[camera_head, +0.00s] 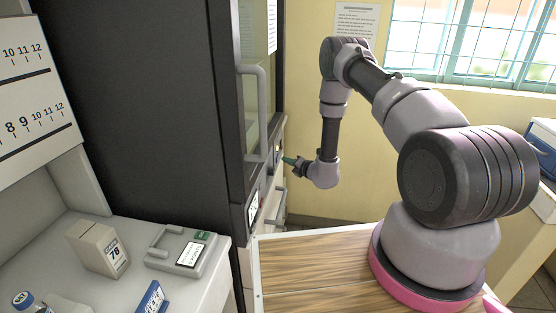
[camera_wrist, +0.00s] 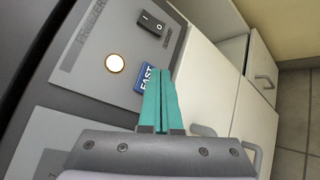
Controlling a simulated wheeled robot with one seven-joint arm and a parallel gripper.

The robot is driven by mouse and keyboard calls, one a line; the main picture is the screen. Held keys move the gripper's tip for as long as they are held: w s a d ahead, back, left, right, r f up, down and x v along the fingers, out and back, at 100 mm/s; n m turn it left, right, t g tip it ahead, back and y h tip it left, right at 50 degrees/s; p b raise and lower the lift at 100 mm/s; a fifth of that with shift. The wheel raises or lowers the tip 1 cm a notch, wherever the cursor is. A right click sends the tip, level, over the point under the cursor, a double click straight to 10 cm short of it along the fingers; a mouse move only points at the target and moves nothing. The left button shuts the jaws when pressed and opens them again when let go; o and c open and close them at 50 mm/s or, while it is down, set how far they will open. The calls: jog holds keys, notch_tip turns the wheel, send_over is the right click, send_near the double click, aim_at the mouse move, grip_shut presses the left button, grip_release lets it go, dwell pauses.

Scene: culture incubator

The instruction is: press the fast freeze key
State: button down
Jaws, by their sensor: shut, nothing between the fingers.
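The fast freeze key (camera_wrist: 146,80) is a blue key lettered "FAST" on the grey control panel (camera_wrist: 100,84) in the wrist view. My gripper (camera_wrist: 157,72) has teal fingers that are shut and empty. Its fingertips overlap the right side of the blue key in the wrist view and hide part of it; I cannot tell whether they touch it. In the head view my gripper (camera_head: 284,159) is at the front of the tall dark cabinet (camera_head: 150,110), and the key cannot be made out there.
A black rocker switch (camera_wrist: 153,22) and a round lit button (camera_wrist: 115,63) are on the same panel. White drawers (camera_wrist: 210,80) lie to its right. A grey door handle (camera_head: 258,110) sticks out above. A counter with a box (camera_head: 98,248) is at left.

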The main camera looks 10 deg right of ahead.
jog(key=shift+s+d, duration=0.25)
jog(key=shift+d, duration=0.55)
jog(key=shift+s+d, duration=0.25)
jog(key=shift+d, duration=0.5)
jog(key=shift+s+d, duration=0.25)
jog(key=shift+d, duration=0.55)
